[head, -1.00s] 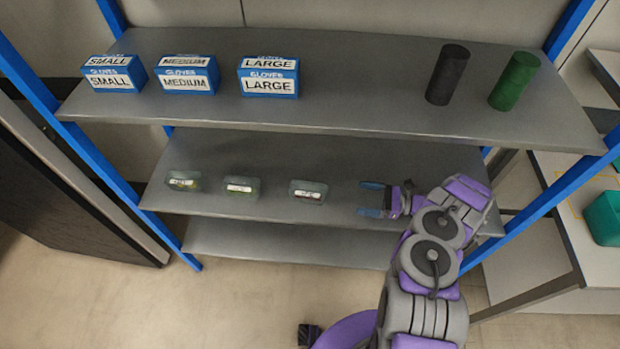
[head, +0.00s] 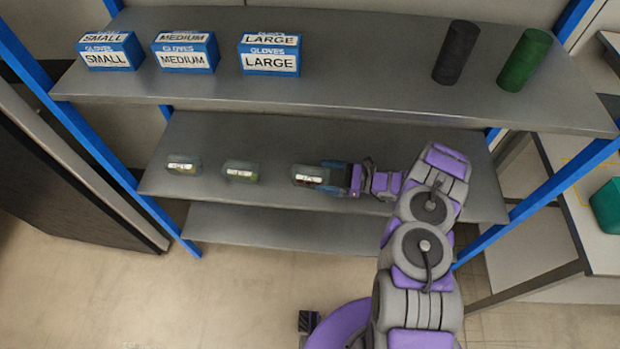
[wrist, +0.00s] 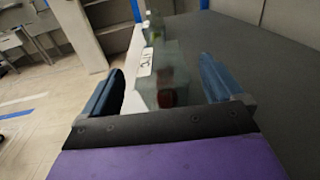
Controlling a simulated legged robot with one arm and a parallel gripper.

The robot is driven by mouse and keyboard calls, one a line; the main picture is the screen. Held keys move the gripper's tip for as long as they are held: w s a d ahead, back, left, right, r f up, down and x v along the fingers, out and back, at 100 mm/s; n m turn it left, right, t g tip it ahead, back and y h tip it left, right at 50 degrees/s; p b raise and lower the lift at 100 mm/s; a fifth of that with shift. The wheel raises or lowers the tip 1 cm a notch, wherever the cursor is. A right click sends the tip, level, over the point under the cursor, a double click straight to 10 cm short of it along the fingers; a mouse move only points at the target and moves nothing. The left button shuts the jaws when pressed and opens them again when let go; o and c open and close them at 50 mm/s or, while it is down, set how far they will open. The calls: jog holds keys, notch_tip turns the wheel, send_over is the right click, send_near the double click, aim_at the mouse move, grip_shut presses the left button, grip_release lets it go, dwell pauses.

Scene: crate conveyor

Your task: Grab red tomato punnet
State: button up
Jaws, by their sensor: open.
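Three small clear punnets with white labels stand in a row on the middle shelf. The right-hand punnet (head: 308,177) is at my gripper (head: 332,176). In the wrist view this punnet (wrist: 168,85) shows dark red contents and a white label on its left face. It lies between the two blue fingers of my gripper (wrist: 160,85), which are open on either side of it. I cannot tell whether the fingers touch it. The middle punnet (head: 240,172) and the left punnet (head: 184,166) stand apart to the left; green contents show beyond in the wrist view.
Blue-and-white glove boxes (head: 184,54), a black cylinder (head: 456,52) and a green cylinder (head: 524,60) stand on the top shelf (head: 350,85) above. A blue post (head: 540,210) is at right. The lower shelf (head: 250,228) is empty.

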aim_at(315, 174)
jog(key=a, duration=0.3)
jog(key=a+b, duration=0.1)
jog(key=shift+w+a+f, duration=0.15)
jog(key=shift+w+f, duration=0.05)
jog(key=shift+w, duration=0.15)
jog(key=c, duration=1.1)
jog(key=shift+r, duration=0.1)
